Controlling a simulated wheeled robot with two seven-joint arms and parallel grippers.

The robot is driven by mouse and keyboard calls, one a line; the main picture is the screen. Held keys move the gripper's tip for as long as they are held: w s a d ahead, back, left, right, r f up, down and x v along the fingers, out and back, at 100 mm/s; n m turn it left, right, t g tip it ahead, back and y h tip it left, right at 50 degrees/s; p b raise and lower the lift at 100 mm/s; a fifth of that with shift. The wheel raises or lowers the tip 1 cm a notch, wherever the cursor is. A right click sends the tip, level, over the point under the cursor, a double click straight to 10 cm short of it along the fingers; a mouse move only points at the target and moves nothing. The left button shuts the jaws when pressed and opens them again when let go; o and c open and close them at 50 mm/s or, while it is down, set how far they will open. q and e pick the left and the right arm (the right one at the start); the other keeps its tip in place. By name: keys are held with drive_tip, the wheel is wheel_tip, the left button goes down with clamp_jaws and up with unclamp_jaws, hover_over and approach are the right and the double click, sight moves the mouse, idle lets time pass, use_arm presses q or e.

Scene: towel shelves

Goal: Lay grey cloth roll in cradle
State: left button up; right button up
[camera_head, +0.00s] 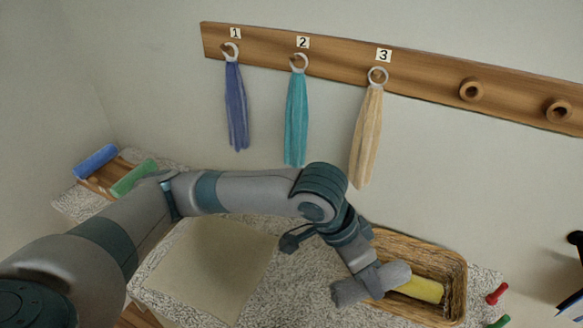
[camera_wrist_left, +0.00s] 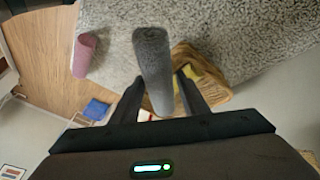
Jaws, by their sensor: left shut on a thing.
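My left gripper (camera_head: 372,282) is shut on the grey cloth roll (camera_head: 349,292), holding it at the left end of the wicker basket. In the left wrist view the grey roll (camera_wrist_left: 153,62) sits between the two dark fingers (camera_wrist_left: 160,98) and points away from the palm. Whether it touches the basket or the counter is unclear. The wooden cradle (camera_head: 97,188) stands at the far left, with a blue roll (camera_head: 96,161) and a green roll (camera_head: 133,179) on it. My left arm hides part of the cradle's near side. My right gripper is not seen.
The wicker basket (camera_head: 458,277) holds a yellow roll (camera_head: 421,288). A beige cloth (camera_head: 205,262) lies flat on the speckled counter. Three towels hang on the numbered rail (camera_head: 425,80). Red (camera_head: 497,294) and green pegs are at the right, with unclear dark objects at the edge.

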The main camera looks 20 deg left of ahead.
use_arm(q)
drive_tip(key=w+a+r+n+t+y, duration=0.1)
drive_tip(key=w+a+n, duration=0.3)
drive_tip(key=a, duration=0.4)
drive_tip(key=w+a+r+n+t+y+b, duration=0.1)
drive_tip(key=w+a+n, duration=0.3)
drive_tip(key=a, duration=0.5)
drive_tip(key=shift+w+a+r+t, duration=0.15)
drive_tip(key=shift+w+r+t, duration=0.35)
drive_tip(key=shift+w+r, duration=0.55)
drive_tip(key=shift+w+f, duration=0.1)
drive_tip(key=shift+f, duration=0.05)
